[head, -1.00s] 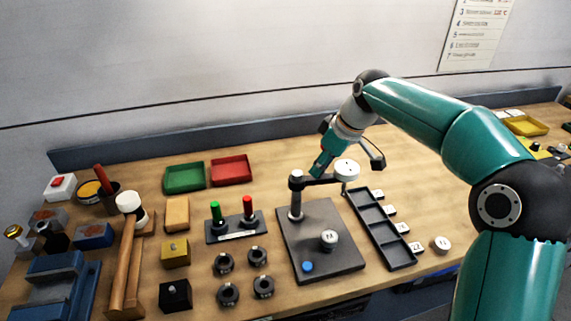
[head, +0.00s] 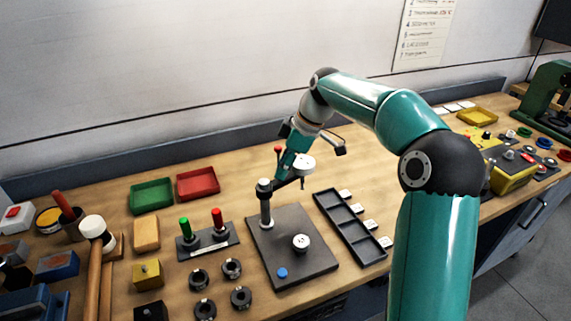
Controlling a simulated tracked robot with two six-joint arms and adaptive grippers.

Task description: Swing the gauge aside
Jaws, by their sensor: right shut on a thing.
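The gauge has a white round dial (head: 304,164) on a dark swing arm. The arm sits on a grey upright post (head: 266,208) standing on a dark base plate (head: 315,268). My right gripper (head: 284,173) is shut on the gauge's arm, between post and dial; its own body hides part of the contact. The dial hangs toward the back, beyond the plate's rear edge. A white-topped round part (head: 301,242) and a blue button (head: 282,273) are on the plate, with nothing above them. My left gripper is not in view.
A dark slotted tray (head: 352,235) with white labels lies right of the plate. A two-handled block (head: 207,240), several dark rings (head: 232,268), and green (head: 151,195) and red (head: 198,184) trays lie left. Bench behind the gauge is mostly clear.

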